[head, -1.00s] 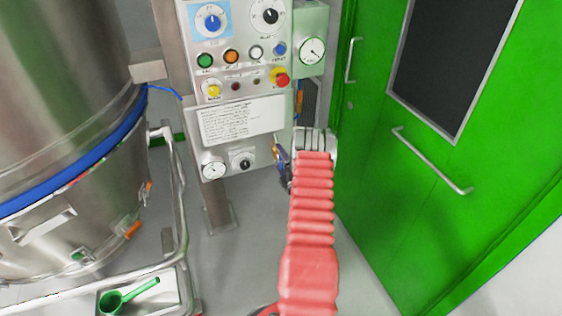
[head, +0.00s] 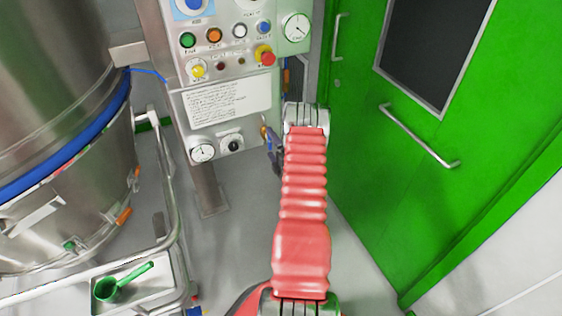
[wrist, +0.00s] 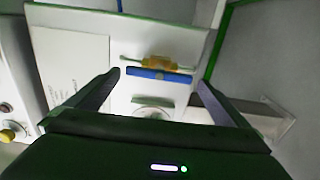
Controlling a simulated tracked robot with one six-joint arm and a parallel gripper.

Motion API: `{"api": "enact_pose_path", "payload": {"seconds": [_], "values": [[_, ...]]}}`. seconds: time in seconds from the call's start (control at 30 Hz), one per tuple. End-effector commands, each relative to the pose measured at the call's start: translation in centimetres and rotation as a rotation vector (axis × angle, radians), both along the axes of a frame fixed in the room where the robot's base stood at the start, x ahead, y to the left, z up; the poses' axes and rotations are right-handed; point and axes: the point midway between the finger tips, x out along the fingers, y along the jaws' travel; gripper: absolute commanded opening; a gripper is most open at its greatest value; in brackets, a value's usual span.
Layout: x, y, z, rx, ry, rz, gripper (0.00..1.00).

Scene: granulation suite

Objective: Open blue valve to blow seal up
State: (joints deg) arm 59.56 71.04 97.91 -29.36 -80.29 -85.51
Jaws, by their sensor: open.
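The blue valve handle (wrist: 160,74) shows in the wrist view as a straight blue bar lying crosswise, with a brass valve body (wrist: 160,62) just beyond it. My gripper (wrist: 158,79) is open, with one dark finger to each side of the blue handle and gaps between. I cannot tell how far the handle is in depth from the fingertips. In the head view the brass part (head: 263,131) shows at the lower right edge of the control panel, beside my red-sleeved arm. The arm and a dark blue shape there hide most of the valve.
The control panel (head: 228,101) carries buttons, a notice and gauges. A pressure gauge (head: 296,27) sits at its upper right. A steel vessel (head: 50,90) with a blue seal band stands left. A green scoop (head: 122,283) lies on a tray. A green door (head: 440,180) is right.

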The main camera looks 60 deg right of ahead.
Motion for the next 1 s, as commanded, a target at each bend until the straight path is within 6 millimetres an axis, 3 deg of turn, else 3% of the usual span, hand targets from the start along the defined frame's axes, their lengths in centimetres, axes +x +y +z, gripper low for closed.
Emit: {"api": "enact_pose_path", "payload": {"seconds": [0.53, 0.7, 1.0], "values": [[-8.1, 4.7, -0.2, 0.003, 0.003, -0.002, 1.0], [-9.1, 5.3, -0.2, 0.002, 0.002, 0.0, 1.0], [-9.2, 5.4, -0.2, 0.002, 0.002, 0.0, 1.0]]}}
